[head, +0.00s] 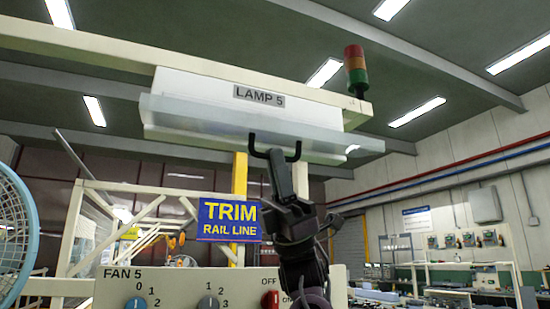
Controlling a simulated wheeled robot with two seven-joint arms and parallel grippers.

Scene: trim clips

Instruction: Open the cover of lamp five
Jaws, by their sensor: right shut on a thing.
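Lamp 5 is a long white housing (205,88) with a "LAMP 5" label, fixed under a cream beam in the upper middle of the head view. Its cover (200,115) is a long translucent panel across the lower front of the housing, reaching past it at the right. I cannot tell how far it is swung from the housing. My right gripper (275,143) reaches up from below, its dark fingers at the lower edge of the cover near its middle. It is shut on the cover; the exact contact is hard to see. My left gripper is out of view.
A "FAN 5" switch panel (180,288) with knobs stands below, left of my right arm. A blue fan (12,235) is at the left edge. A "TRIM RAIL LINE" sign (229,220) hangs behind. A signal light (356,72) stands on the beam's right end.

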